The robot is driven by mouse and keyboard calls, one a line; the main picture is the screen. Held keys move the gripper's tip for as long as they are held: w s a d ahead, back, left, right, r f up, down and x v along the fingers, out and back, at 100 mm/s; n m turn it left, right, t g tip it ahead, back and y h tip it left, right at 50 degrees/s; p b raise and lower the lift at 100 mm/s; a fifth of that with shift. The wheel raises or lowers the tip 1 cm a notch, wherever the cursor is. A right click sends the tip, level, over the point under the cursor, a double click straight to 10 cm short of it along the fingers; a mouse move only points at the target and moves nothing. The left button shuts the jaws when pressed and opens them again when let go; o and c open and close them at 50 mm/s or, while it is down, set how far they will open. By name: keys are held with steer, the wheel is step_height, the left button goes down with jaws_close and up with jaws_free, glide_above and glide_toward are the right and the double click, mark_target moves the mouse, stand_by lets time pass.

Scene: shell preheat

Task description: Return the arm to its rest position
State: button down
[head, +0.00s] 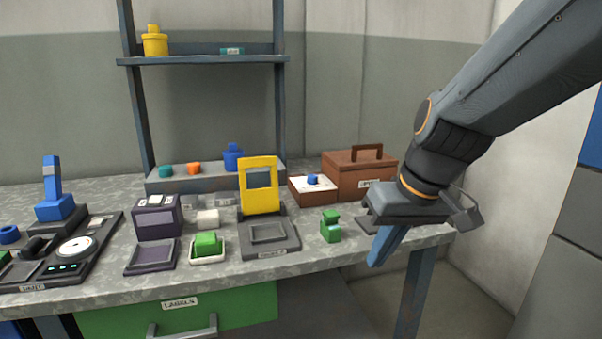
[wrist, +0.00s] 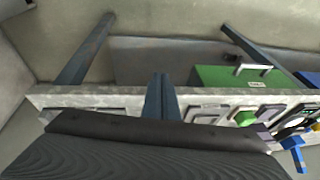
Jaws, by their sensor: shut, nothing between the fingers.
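My gripper (head: 384,244) is at the right end of the bench in the head view, with its blue fingers pointing down near the front edge. The fingers are together and hold nothing. My arm reaches in from the upper right. In the wrist view the shut fingers (wrist: 161,97) show at the middle, in front of the bench edge. A small green object (head: 330,226) stands on the bench just left of my gripper, apart from it.
The bench (head: 300,262) holds a yellow-framed device (head: 259,186), a white tray with a green block (head: 207,244), a purple box (head: 157,215) and a brown case (head: 360,175). A shelf (head: 200,60) stands behind. A green drawer (head: 230,308) is below. Open floor lies right of the bench.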

steer(key=s+a+f+g+h, duration=0.25)
steer(key=s+f, duration=0.35)
steer(key=s, duration=0.5)
steer(key=d+r+m+p, duration=0.2)
steer(key=d+r+p, duration=0.4)
steer(key=p, duration=0.7)
steer(key=shift+d+r+m+g+p, duration=0.25)
steer(key=shift+d+m+g+p, duration=0.1)
steer(key=shift+d, duration=0.65)
steer(key=shift+w, duration=0.1)
